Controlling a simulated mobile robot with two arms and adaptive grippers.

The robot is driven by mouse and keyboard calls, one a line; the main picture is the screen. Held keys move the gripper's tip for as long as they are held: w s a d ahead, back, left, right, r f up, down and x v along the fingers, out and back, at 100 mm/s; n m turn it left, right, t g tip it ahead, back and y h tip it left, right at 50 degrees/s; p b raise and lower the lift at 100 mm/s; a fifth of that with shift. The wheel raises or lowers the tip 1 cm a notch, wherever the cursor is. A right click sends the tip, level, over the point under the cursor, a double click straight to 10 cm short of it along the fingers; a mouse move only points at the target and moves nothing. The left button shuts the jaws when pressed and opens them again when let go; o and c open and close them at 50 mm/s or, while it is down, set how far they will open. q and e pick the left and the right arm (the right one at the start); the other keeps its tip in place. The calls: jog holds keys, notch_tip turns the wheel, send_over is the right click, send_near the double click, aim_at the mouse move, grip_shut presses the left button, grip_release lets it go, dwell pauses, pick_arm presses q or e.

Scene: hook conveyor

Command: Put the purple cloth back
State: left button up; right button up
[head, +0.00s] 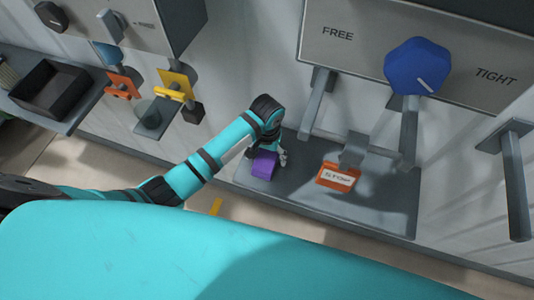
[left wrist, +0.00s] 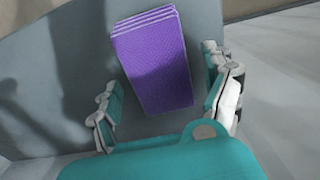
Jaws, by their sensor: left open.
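The purple cloth (head: 263,165) is a folded block lying on a grey shelf (head: 380,215) in the head view. It also shows in the left wrist view (left wrist: 155,65), with its folded layers at the far end. My left gripper (head: 282,157) is at the cloth, partly hidden by its own arm in the head view. In the left wrist view its fingers (left wrist: 165,105) are spread apart, with the near end of the cloth between them. I cannot tell whether either finger touches it. My right gripper is not in view.
A black bin (head: 52,88) sits at the left, near orange (head: 122,86) and yellow (head: 173,85) parts.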

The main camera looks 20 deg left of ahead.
aim_at(267, 156)
pick_arm(q)
jog(key=shift+r, duration=0.1)
notch_tip(267, 156, up, 9)
jog(key=shift+f+b, duration=0.1)
jog(key=shift+b, duration=1)
notch_tip(267, 156, up, 3)
jog(key=shift+r+p, duration=0.1)
jog(key=shift+p, duration=0.75)
